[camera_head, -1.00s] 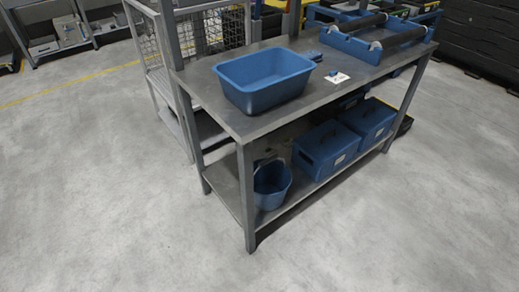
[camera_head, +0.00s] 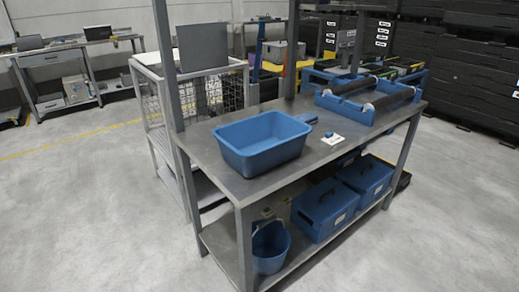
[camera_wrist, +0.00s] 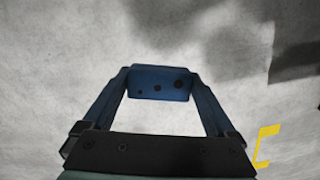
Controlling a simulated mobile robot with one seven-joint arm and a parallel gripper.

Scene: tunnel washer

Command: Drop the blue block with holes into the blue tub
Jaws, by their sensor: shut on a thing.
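The blue block with holes (camera_wrist: 160,83) is between the fingertips of my gripper (camera_wrist: 160,86) in the wrist view. My gripper is shut on it, and bare grey floor shows behind. Dark holes are visible on the block's face. The blue tub (camera_head: 263,142) stands upright on the left part of the grey metal workbench in the head view. The visible part of its inside is empty. My gripper and the block do not show in the head view, so their distance from the tub cannot be told.
The workbench (camera_head: 225,184) also carries a blue frame with dark rollers (camera_head: 366,99) and a small white card (camera_head: 333,139). A blue bucket (camera_head: 270,248) and blue boxes (camera_head: 325,209) sit on its lower shelf. A wire cage (camera_head: 205,95) stands behind left. Floor in front is clear.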

